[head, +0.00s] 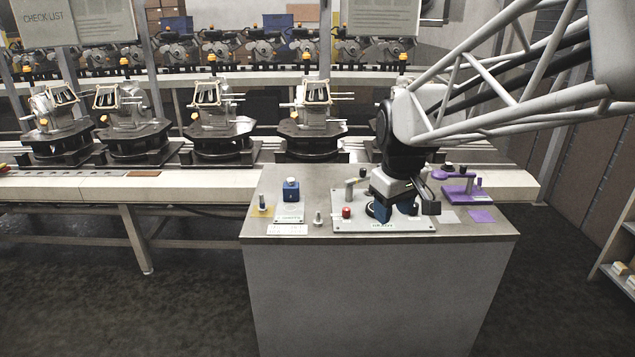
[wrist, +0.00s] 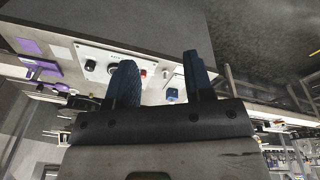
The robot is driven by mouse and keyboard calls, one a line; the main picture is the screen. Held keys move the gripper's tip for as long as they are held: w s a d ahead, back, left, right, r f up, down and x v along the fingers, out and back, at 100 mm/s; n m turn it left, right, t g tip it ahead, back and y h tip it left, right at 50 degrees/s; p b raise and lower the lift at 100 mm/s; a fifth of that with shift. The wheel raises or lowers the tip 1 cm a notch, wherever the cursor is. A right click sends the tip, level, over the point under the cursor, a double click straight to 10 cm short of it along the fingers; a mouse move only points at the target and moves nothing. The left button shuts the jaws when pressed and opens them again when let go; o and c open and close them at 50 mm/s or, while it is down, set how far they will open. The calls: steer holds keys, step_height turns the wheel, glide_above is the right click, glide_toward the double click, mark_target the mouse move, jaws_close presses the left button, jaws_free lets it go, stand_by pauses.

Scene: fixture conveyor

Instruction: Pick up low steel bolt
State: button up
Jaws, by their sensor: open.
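A small steel bolt (head: 318,217) stands on the grey worktop, just left of the grey panel (head: 345,226). A taller, darker bolt-like peg (head: 262,199) stands on a yellow pad at the worktop's left. My gripper (head: 393,211) is over the right half of the panel, right of the small bolt and apart from it. Its two blue fingers are spread with nothing held between them. The wrist view shows both fingers (wrist: 160,62), with the worktop beyond. I cannot clearly make out the small bolt there.
The panel carries a red knob (head: 347,212) and an upright grey post (head: 350,188). A blue block (head: 291,190) stands at the worktop's left. A purple fixture (head: 458,190) and purple plate (head: 482,216) are at the right. A conveyor (head: 190,188) with engine parts runs behind.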

steer(key=w+a+f+n, duration=0.2)
steer(key=w+a+n, duration=0.1)
steer(key=w, duration=0.8)
steer(key=n+g, duration=0.2)
steer(key=n, duration=0.6)
glide_above(318, 212)
step_height(318, 212, down, 19)
steer(key=shift+w+f, duration=0.1)
steer(key=shift+w, duration=0.05)
steer(key=shift+f, duration=0.1)
steer(key=shift+f, duration=1.15)
steer(key=shift+f, duration=0.15)
